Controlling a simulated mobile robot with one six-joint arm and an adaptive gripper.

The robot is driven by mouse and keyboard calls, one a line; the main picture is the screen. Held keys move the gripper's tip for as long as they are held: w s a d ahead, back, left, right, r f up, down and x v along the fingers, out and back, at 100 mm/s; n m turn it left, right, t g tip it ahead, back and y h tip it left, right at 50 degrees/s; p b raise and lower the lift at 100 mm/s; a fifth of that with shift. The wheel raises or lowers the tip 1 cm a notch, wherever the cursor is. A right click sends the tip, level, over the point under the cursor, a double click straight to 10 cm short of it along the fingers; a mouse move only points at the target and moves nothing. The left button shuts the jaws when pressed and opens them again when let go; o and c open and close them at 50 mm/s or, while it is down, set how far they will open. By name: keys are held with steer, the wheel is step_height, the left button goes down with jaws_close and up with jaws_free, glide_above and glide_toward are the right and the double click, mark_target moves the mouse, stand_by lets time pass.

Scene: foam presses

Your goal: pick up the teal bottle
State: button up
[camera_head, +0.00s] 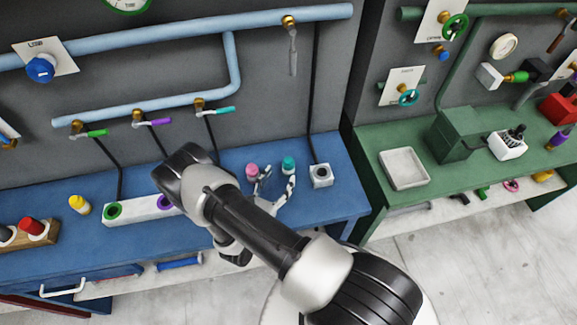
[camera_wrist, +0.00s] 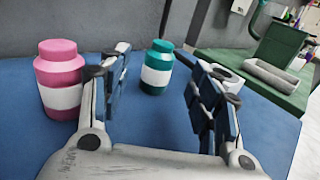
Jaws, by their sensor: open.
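The teal bottle (camera_wrist: 157,68), with a white label band, stands upright on the blue bench (camera_wrist: 145,125). In the wrist view it is between my open fingers and a little beyond them. In the head view the teal bottle (camera_head: 289,165) stands just past my gripper (camera_head: 277,187). My gripper (camera_wrist: 160,92) is open and empty, low over the bench, and no contact with the bottle shows. A pink bottle (camera_wrist: 60,82) with a white band stands just left of my left finger; it also shows in the head view (camera_head: 252,170).
A white block with a round hole (camera_head: 321,175) stands right of the teal bottle, close beyond my right finger. A long white holder (camera_head: 135,210) and a yellow bottle (camera_head: 79,204) are to the left. The grey wall with blue pipes (camera_head: 160,33) is behind. A green bench (camera_head: 365,150) stands right.

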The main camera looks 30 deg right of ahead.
mark_target(285, 166)
steer(key=shift+x, duration=0.95)
steer(key=shift+r+x, duration=0.25)
steer(key=shift+x, duration=1.1)
steer(key=shift+r+x, duration=0.25)
steer(key=shift+x, duration=1.1)
steer(key=c, duration=1.2)
